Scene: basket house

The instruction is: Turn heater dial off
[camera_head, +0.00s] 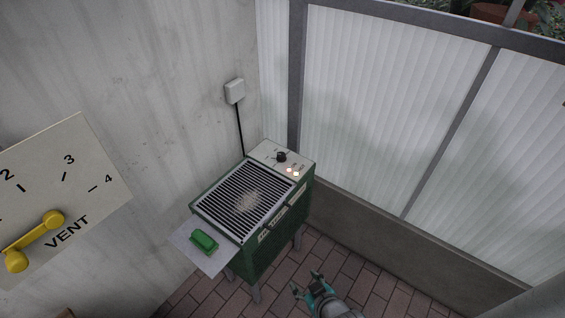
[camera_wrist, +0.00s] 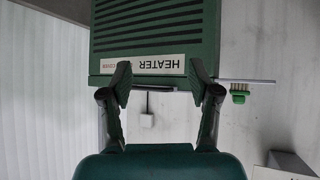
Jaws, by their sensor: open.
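The green heater (camera_head: 265,262) stands on the brick floor by the wall, with a slatted top grille. Its dial (camera_head: 281,157) is a small black knob on the pale panel at the heater's back right corner; its exact setting is too small to read. Lit spots (camera_head: 291,171) show beside it. My gripper (camera_head: 307,285) is open and empty, low in front of the heater and apart from the dial. In the wrist view, my gripper (camera_wrist: 160,78) has its fingers spread before the heater's labelled side (camera_wrist: 152,25); the dial is not visible there.
A black cord runs up to a white wall box (camera_head: 234,91). A VENT panel (camera_head: 95,150) with a yellow lever (camera_head: 35,240) is at left. A translucent panelled wall (camera_head: 385,100) stands behind; floor at right is clear.

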